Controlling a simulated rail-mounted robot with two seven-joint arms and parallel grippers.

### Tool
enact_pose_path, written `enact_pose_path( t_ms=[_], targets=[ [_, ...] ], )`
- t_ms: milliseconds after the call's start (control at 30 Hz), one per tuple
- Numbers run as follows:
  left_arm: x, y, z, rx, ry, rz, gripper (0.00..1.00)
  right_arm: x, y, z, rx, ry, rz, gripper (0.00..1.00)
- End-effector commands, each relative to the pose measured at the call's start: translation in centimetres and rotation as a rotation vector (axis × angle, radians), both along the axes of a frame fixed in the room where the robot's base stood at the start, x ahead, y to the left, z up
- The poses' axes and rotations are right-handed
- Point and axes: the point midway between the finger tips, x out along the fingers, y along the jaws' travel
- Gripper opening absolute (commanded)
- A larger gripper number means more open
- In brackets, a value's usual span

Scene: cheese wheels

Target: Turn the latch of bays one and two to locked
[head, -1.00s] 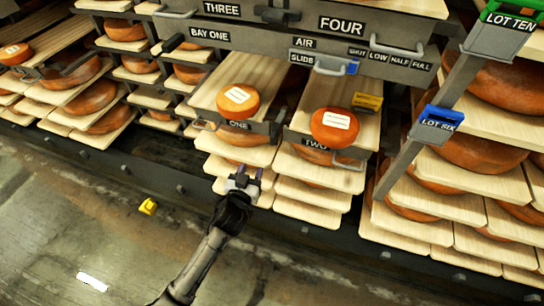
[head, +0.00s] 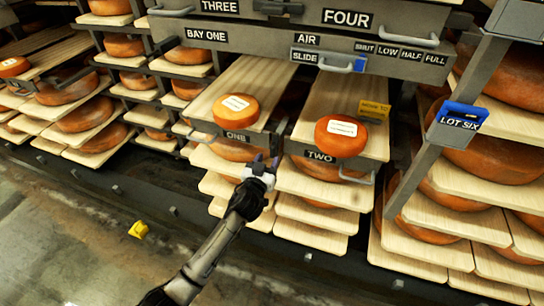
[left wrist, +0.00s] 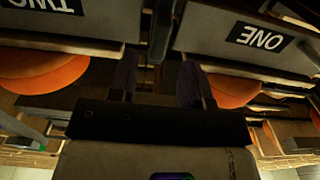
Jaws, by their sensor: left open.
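My left gripper (head: 262,162) is open and empty in the head view. It is in front of the gap between the drawer fronts labelled ONE (head: 237,136) and TWO (head: 320,156). A dark upright bar (head: 279,138) stands in that gap. In the left wrist view the two fingers (left wrist: 156,82) point at the gap, and the bar (left wrist: 160,30) lies between and beyond them; I cannot see contact. Black handle-like parts show beside the BAY ONE sign (head: 206,35) and at the top (head: 279,8); I cannot tell which parts are latches. My right gripper is not in view.
Orange cheese wheels sit on board one (head: 236,108) and board two (head: 341,137). A grey panel with an AIR slide (head: 335,61) crosses above. A post with a blue LOT SIX tag (head: 457,123) stands right. A yellow block (head: 138,229) lies on the floor, lower left.

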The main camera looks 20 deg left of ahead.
Motion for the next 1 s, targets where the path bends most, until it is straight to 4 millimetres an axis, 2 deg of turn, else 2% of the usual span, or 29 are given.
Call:
enact_pose_path(
  t_ms=[100, 333, 833, 1000],
  targets=[
    [1.9, 0.0, -0.3, 0.002, -0.001, -0.001, 0.45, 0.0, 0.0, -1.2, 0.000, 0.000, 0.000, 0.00],
    [4.1, 0.0, -0.2, 0.001, 0.000, -0.001, 0.45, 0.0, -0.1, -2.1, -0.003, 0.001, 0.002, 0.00],
    [4.8, 0.1, 0.0, 0.000, 0.001, -0.001, 0.45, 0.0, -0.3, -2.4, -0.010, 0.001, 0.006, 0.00],
    [4.8, 0.1, 0.0, 0.000, 0.001, -0.001, 0.28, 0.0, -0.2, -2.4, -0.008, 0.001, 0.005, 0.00]
  ],
)
